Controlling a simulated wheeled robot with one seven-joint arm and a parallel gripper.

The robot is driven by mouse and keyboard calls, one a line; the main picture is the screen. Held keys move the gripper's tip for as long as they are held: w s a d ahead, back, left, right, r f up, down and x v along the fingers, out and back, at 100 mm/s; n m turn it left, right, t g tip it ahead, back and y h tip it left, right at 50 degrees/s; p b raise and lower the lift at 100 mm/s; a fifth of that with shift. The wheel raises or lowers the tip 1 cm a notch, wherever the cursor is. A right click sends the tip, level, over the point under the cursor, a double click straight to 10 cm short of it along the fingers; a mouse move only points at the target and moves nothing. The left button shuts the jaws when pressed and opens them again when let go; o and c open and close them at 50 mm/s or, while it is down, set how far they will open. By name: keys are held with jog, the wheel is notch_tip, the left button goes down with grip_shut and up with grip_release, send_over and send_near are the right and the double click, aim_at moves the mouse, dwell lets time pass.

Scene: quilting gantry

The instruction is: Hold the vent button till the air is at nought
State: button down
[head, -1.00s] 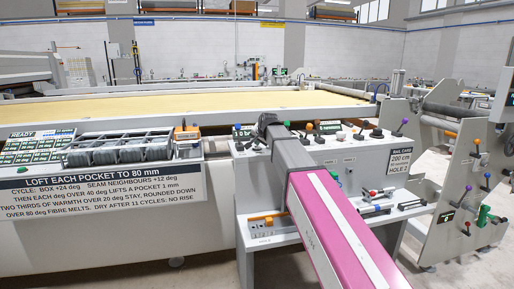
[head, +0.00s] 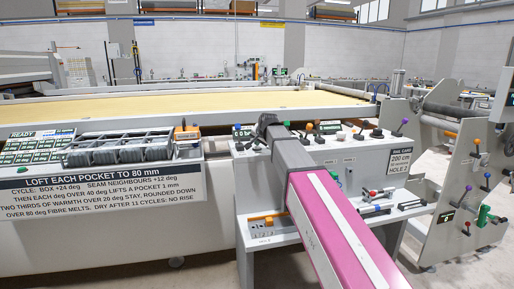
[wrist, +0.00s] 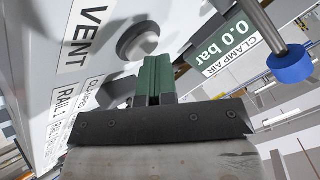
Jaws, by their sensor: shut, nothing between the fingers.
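The grey round vent button (wrist: 138,40) shows in the wrist view, on a white panel beside the VENT label (wrist: 85,35). My gripper (wrist: 150,62) is shut and empty, its green fingers together with their tips right at the button's lower edge. I cannot tell whether they press it. The clamp air display (wrist: 228,45) reads 0.0 bar. In the head view my gripper (head: 266,124) is a dark shape over the console's left part, and it hides the button. The small green display (head: 243,131) shows just left of it.
A lever with a blue knob (wrist: 291,66) stands close to the right of my gripper in the wrist view. Several coloured knobs and levers, such as an orange one (head: 309,127), stand on the console top (head: 340,150). A rail card (head: 399,160) is at its right.

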aim_at(258, 147)
dwell(0.7)
jog(key=shift+r, duration=0.9)
jog(key=shift+r, duration=0.15)
jog(key=shift+r, duration=2.35)
